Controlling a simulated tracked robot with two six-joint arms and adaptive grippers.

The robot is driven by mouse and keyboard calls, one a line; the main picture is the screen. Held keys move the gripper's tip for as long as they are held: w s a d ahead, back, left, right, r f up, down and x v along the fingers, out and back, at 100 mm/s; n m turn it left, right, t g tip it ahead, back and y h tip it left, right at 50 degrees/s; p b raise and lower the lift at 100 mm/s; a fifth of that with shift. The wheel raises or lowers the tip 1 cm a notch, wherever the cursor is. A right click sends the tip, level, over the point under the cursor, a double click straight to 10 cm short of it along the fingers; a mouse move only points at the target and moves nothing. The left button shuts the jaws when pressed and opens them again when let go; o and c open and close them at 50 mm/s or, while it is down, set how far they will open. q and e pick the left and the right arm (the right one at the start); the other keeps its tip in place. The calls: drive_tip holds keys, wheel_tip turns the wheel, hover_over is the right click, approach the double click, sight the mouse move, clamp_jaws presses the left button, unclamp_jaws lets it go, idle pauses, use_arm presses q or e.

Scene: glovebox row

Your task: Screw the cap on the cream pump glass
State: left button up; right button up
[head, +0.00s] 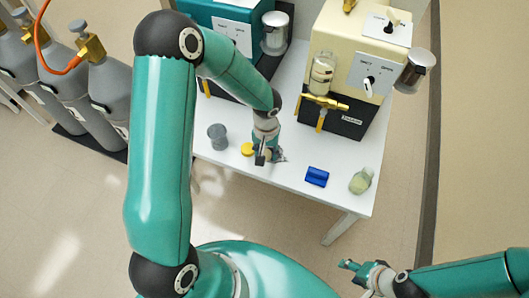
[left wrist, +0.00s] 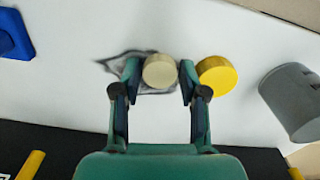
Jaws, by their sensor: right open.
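The cream pump (head: 338,45) stands at the back right of the white table. A clear glass (head: 322,72) sits upright at its front left, by a brass valve (head: 325,101). A round cream cap (left wrist: 159,72) lies between my left fingertips in the left wrist view. My left gripper (head: 265,156) is low over the table, left of the blue block. Its fingers (left wrist: 160,78) are close on both sides of the cap; I cannot tell whether they grip it. A yellow cap (left wrist: 216,75) is just right of them. My right gripper (head: 352,275) is open and empty, at the lower right.
A grey cup-like piece (head: 217,136) stands left of the yellow cap. A blue block (head: 317,176) and a pale green jar (head: 361,180) are at the table's front right. A teal pump (head: 228,38) stands at the back left. Gas cylinders (head: 75,80) are far left.

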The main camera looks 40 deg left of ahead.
sight(266, 153)
use_arm(q)
drive_tip(key=shift+c, duration=1.1)
drive_tip(key=shift+r, duration=0.1)
wheel_tip(266, 153, up, 20)
drive_tip(key=p, duration=0.3)
